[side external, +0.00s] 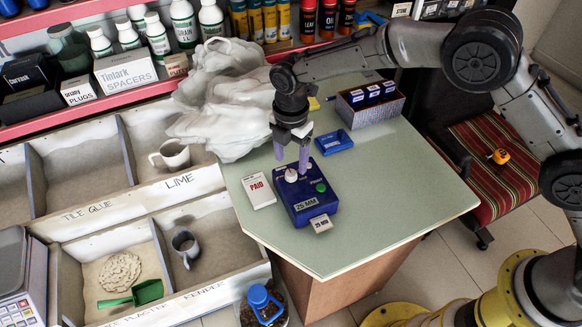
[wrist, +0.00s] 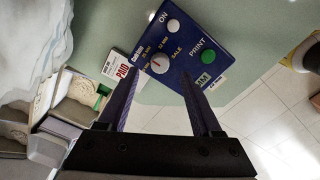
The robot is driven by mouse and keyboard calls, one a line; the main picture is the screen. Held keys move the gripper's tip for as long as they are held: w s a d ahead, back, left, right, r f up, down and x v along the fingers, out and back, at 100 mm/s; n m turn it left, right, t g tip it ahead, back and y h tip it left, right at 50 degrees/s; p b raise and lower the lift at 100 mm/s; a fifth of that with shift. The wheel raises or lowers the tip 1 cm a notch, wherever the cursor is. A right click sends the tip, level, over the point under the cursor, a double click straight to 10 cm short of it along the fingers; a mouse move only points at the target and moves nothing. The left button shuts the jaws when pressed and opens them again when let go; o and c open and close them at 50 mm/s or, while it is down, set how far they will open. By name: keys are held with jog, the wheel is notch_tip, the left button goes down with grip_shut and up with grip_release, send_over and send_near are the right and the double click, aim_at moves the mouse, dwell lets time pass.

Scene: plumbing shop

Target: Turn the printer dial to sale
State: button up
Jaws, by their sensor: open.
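The blue printer (side external: 310,205) sits on the green table, with a "25 MM" label and a paper slip at its front. Its white dial (wrist: 160,63) shows in the wrist view, with a red pointer mark toward its upper left and the word SALE to its right. A green PRINT button (wrist: 208,56) and a white ON knob (wrist: 173,25) are beside it. My gripper (side external: 291,160) is open above the printer, fingers pointing down. In the wrist view its fingers (wrist: 158,85) spread on either side of the dial; I cannot tell whether they touch it.
A white PAID card (side external: 258,191) lies left of the printer. A blue pad (side external: 333,142) and a box of small blue boxes (side external: 370,105) stand behind. A crumpled white bag (side external: 220,100) is at the back left. The table's front right is clear.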

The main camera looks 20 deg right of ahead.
aim_at(291, 173)
jog(key=shift+f, duration=2.1)
grip_shut()
